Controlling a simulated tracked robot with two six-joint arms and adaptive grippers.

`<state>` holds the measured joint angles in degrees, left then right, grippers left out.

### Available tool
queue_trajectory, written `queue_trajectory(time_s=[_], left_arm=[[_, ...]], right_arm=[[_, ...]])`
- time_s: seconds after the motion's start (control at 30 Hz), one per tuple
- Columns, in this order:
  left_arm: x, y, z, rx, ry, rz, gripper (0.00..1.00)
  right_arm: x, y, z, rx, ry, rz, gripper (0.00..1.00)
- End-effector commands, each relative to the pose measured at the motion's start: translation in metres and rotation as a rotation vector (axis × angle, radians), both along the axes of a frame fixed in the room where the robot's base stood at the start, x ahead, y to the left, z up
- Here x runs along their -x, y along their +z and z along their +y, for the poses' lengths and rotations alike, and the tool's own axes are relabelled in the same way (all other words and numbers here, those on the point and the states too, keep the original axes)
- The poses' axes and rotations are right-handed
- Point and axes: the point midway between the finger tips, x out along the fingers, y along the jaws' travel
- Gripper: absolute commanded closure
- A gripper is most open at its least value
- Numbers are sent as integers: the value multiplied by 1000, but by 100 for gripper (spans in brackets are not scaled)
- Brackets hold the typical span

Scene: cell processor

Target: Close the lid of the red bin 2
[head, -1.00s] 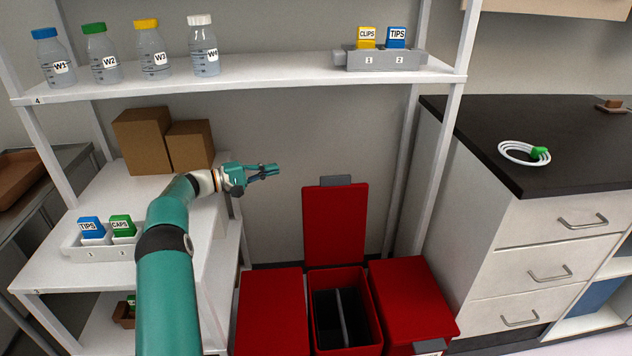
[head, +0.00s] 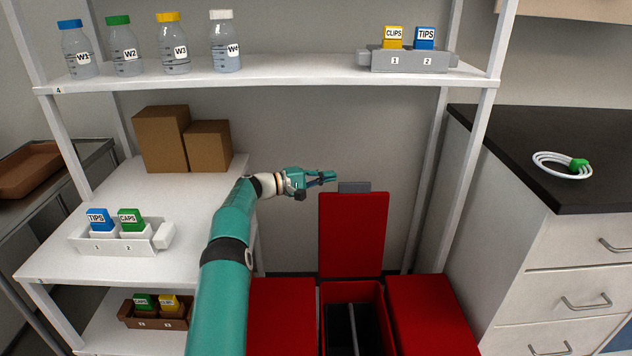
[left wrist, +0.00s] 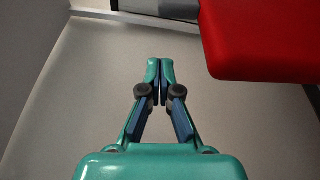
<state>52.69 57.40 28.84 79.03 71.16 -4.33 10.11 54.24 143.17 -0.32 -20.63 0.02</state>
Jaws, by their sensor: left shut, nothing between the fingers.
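The middle red bin (head: 382,322) stands open between two red bins with shut lids. Its red lid (head: 352,233) stands upright behind the opening, with a grey tab (head: 354,187) at its top edge. No number on the bins is readable now. My left gripper (head: 333,176) is shut and empty, just left of the lid's top and close to the grey tab; a small gap seems to lie between them. In the left wrist view, the shut fingers (left wrist: 160,62) are over bare grey surface, with the red lid (left wrist: 265,40) at upper right. My right gripper is not in view.
Shut red bins stand on the left (head: 283,315) and right (head: 430,315). A white shelf (head: 270,76) with several bottles spans above my left arm. A dark-topped counter (head: 540,150) with drawers is at right. Two cardboard boxes (head: 160,140) sit on the lower shelf.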

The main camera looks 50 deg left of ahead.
Motion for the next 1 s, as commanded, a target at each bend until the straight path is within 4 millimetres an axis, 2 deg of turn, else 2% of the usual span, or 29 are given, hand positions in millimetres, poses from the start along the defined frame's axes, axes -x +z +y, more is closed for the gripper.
queue_trajectory(time_s=[0.07, 0.6, 1.0], left_arm=[[-10, -1, -5, 0, -1, -2, 100], [13, 5, -26, -1, 2, -1, 100], [19, 5, -33, -1, 2, -1, 100]], right_arm=[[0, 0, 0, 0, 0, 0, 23], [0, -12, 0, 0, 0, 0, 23], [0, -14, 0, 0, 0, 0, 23]])
